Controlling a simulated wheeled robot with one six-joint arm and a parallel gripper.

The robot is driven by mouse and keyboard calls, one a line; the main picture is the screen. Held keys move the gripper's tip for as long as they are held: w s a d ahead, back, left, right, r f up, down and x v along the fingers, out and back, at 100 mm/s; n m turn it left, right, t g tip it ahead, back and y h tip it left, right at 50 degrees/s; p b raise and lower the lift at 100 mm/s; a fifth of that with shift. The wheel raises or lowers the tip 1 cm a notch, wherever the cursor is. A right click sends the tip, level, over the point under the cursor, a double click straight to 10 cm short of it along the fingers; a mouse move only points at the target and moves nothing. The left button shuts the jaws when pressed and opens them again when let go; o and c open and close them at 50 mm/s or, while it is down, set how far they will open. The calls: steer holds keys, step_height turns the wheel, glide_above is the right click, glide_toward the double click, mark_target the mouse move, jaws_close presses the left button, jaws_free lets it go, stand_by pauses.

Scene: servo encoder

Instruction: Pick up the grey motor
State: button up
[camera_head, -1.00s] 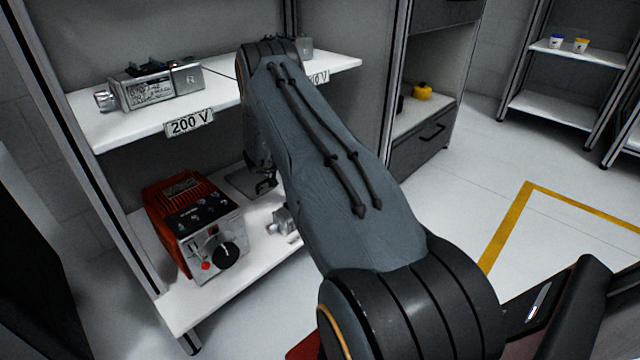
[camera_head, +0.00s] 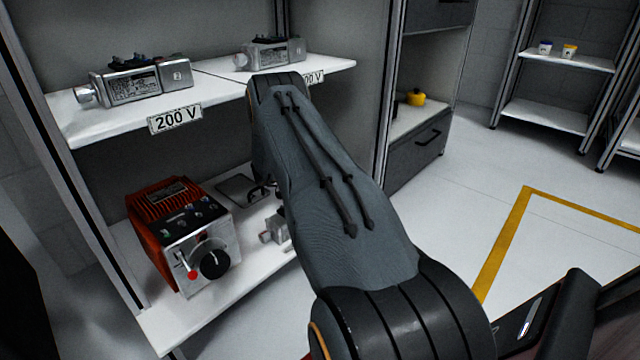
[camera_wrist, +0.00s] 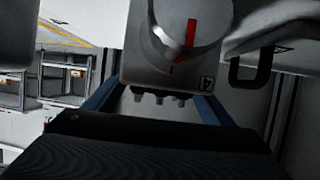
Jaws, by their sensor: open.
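A grey motor (camera_head: 275,232) sits on the lower shelf, mostly hidden behind my arm in the head view. In the wrist view, a grey motor body (camera_wrist: 140,72) with a round shaft end and a red mark fills the top middle, very close. I cannot tell for certain that it is the same motor. My gripper (camera_wrist: 158,98) is open, its two blue-grey fingers to either side of that body's lower part; contact is not clear. Two more silver-grey motors stand on the upper shelf, one at the left (camera_head: 130,84) and one at the right (camera_head: 272,54).
A red device (camera_head: 185,230) with a black dial stands on the lower shelf (camera_head: 210,315), left of the motor. The upper shelf (camera_head: 220,86) passes above, with a 200 V label (camera_head: 175,119). A drawer cabinet (camera_head: 416,150) stands to the right. The floor beyond is open.

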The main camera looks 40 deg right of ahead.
steer(key=shift+d+f, duration=0.25)
steer(key=shift+d, duration=0.3)
jaws_close()
steer(key=shift+r, duration=0.2)
steer(key=shift+r, duration=0.1)
